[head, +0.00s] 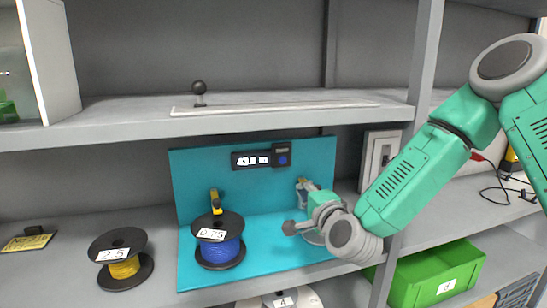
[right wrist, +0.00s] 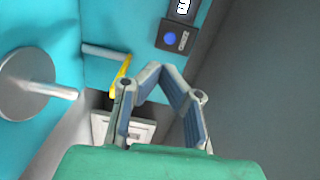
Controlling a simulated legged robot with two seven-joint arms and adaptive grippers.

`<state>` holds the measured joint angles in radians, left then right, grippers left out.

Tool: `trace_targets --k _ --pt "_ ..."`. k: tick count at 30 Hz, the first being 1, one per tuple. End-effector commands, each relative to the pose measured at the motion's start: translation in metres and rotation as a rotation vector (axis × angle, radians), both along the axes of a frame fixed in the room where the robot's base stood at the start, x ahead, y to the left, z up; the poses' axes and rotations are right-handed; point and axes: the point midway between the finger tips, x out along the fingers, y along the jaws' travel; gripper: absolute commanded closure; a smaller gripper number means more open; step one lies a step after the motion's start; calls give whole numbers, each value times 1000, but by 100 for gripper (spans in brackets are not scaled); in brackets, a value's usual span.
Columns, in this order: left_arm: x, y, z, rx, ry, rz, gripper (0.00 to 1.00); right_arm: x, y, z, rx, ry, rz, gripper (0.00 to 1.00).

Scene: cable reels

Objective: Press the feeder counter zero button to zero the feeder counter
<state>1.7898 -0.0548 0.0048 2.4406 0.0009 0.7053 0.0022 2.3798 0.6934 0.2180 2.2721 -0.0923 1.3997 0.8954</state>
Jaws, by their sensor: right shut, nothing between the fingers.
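The feeder counter (head: 252,160) is a black box with a lit display on the teal back panel (head: 320,160). Its blue round button (head: 283,159) is at the right end. In the right wrist view, the button (right wrist: 170,38) shows near the top, beside part of the display (right wrist: 183,7). My right gripper (head: 304,185) is below and slightly right of the button, in front of the panel, apart from the button. In the right wrist view its fingers (right wrist: 158,73) are shut and empty. My left gripper is not in view.
A reel of blue cable (head: 222,252) marked 0.75 stands on the teal base, and a yellow reel (head: 123,268) marked 2.5 stands left. A shelf (head: 130,122) runs above the panel. A green bin (head: 430,270) sits lower right. A yellow part (right wrist: 120,76) is near my fingers.

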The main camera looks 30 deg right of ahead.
Motion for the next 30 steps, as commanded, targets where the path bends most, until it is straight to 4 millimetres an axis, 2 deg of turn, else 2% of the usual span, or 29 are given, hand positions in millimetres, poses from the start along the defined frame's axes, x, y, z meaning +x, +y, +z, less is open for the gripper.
trace_targets --k 1,3,13,17,20,30 --pt "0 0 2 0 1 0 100 1 -4 9 19 -23 -13 100" --pt "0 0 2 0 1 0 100 1 -7 14 33 -41 -21 100" --pt "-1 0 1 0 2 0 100 3 -8 13 34 -40 -22 100" --pt "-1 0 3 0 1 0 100 11 -10 13 32 -40 -22 100" --pt "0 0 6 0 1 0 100 25 -13 13 31 -39 -23 100" --pt "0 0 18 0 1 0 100 95 -28 14 29 -39 -23 100"
